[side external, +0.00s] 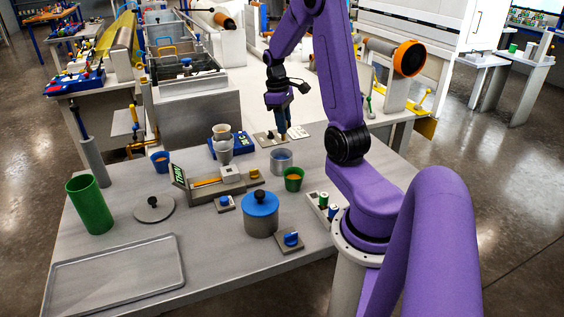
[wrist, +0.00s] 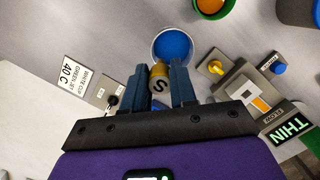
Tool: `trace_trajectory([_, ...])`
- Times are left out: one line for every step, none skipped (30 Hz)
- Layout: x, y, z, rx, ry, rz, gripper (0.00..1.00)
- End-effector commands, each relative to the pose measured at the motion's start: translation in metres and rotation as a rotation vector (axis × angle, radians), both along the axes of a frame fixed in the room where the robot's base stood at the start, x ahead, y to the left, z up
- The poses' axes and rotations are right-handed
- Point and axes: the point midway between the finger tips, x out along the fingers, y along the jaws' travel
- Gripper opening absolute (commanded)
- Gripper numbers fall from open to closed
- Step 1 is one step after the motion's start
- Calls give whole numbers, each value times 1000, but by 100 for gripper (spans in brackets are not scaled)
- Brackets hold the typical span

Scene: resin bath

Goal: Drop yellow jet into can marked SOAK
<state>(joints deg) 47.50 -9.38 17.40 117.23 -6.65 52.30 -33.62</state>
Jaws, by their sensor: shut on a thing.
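My gripper (wrist: 159,88) is shut on the yellow jet (wrist: 159,78), a short brass-coloured cylinder with a dark S on its end. In the side view my gripper (side external: 283,137) points down beside the grey jet plate (side external: 265,140). The jet is too small to make out clearly there. A light grey can (side external: 281,156) stands just in front of my gripper. The wrist view shows this can (wrist: 155,50) with a blue inside, just beyond the jet. No SOAK marking is readable in either view.
A green cup with orange contents (side external: 293,184) stands beside the can. A gauge showing THIN (side external: 179,177), a blue-lidded pot (side external: 261,218) and a tray (side external: 120,278) occupy the table. A white card (wrist: 78,78) lies nearby.

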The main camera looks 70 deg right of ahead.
Motion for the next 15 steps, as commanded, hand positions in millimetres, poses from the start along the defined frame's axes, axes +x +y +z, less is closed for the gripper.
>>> trace_trajectory([0, 0, -5, 1, 2, 1, 0])
trace_trajectory([0, 0, -8, 2, 3, 1, 0])
trace_trajectory([-1, 1, -12, 2, 3, 2, 0])
trace_trajectory([-1, 1, -15, 2, 3, 2, 0])
trace_trajectory([-1, 1, -19, 3, 5, 2, 0])
trace_trajectory([-1, 1, -23, 2, 3, 2, 0])
trace_trajectory([-1, 0, -26, 2, 4, 1, 0])
trace_trajectory([-1, 0, -30, 2, 4, 1, 0])
trace_trajectory([-1, 0, -34, 2, 3, 0, 0])
trace_trajectory([-1, 0, -37, 2, 3, 0, 0])
trace_trajectory([-1, 0, -39, 2, 3, 0, 0])
trace_trajectory([-1, 0, -43, 2, 3, 0, 0])
trace_trajectory([-1, 0, -45, 2, 3, 0, 0])
trace_trajectory([-1, 0, -47, 2, 2, 1, 0])
trace_trajectory([0, 0, -49, 1, 2, 1, 0])
